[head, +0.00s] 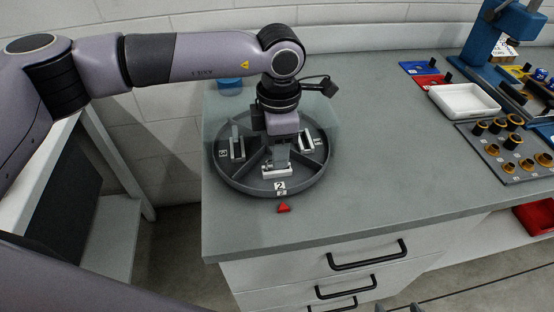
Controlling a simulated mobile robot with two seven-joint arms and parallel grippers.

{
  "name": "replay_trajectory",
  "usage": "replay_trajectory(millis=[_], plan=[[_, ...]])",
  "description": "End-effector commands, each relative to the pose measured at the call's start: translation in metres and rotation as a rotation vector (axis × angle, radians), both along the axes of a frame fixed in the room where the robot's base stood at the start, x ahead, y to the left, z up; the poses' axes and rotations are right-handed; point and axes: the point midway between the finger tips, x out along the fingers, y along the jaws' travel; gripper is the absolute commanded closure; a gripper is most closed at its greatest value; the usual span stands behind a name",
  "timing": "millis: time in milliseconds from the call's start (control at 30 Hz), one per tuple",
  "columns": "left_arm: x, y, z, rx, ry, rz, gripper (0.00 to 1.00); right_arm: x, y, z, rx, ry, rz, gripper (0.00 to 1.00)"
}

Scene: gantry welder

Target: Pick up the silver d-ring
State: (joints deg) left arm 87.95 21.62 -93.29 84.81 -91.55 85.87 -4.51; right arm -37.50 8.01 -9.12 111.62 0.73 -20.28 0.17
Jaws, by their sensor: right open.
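A dark round tray (229,184) with divided compartments stands at the left end of the grey counter. Small silver parts sit in it: one in the left compartment (237,149), one in the right compartment (307,141), and a pale one in the front compartment (279,172), marked 2. I cannot tell which is the d-ring. My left gripper (278,164) points down over the front compartment, at the pale part. Its fingers overlap that part, so whether they are shut on it is unclear. My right gripper (400,309) is open, with only its fingertips showing at the bottom edge.
A red triangular marker (284,208) lies before the tray. A blue round item (230,86) stands behind it. At the right are a white bin (464,101), a panel of black and gold cylinders (510,150) and a blue machine (500,45). The middle counter is clear.

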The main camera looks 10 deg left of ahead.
Motion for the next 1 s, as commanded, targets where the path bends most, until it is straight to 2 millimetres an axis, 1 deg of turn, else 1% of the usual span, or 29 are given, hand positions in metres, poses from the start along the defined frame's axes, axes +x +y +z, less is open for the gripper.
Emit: replay_trajectory(millis=[100, 167, 400, 467, 500, 533, 867, 1000], plan=[[0.0, 0.0, -0.014, -0.001, 0.002, 0.001, 0.64, 0.0, 0.0, 0.004, 0.0, -0.001, 0.0, 0.29], [0.0, 0.0, -0.018, -0.001, 0.002, 0.0, 0.64, 0.0, 0.0, 0.004, 0.0, -0.001, 0.0, 0.29], [0.0, 0.0, -0.019, -0.001, 0.001, 0.0, 0.64, 0.002, 0.0, 0.004, 0.0, -0.005, 0.001, 0.29], [0.0, 0.0, -0.019, -0.001, 0.001, 0.0, 0.83, 0.002, 0.0, 0.005, 0.0, -0.005, 0.001, 0.29], [0.0, 0.0, -0.019, -0.001, 0.001, 0.0, 0.96, 0.002, 0.0, 0.005, 0.0, -0.005, 0.001, 0.29], [0.0, 0.0, -0.019, -0.001, 0.001, 0.0, 1.0, 0.002, 0.0, 0.005, 0.0, -0.006, 0.001, 0.29], [0.0, 0.0, -0.019, -0.001, 0.001, 0.0, 1.0, 0.003, 0.0, 0.005, 0.0, -0.006, 0.001, 0.29], [0.001, -0.001, -0.013, -0.003, -0.001, 0.001, 1.0, 0.003, 0.0, 0.004, 0.0, -0.007, 0.0, 0.29]])
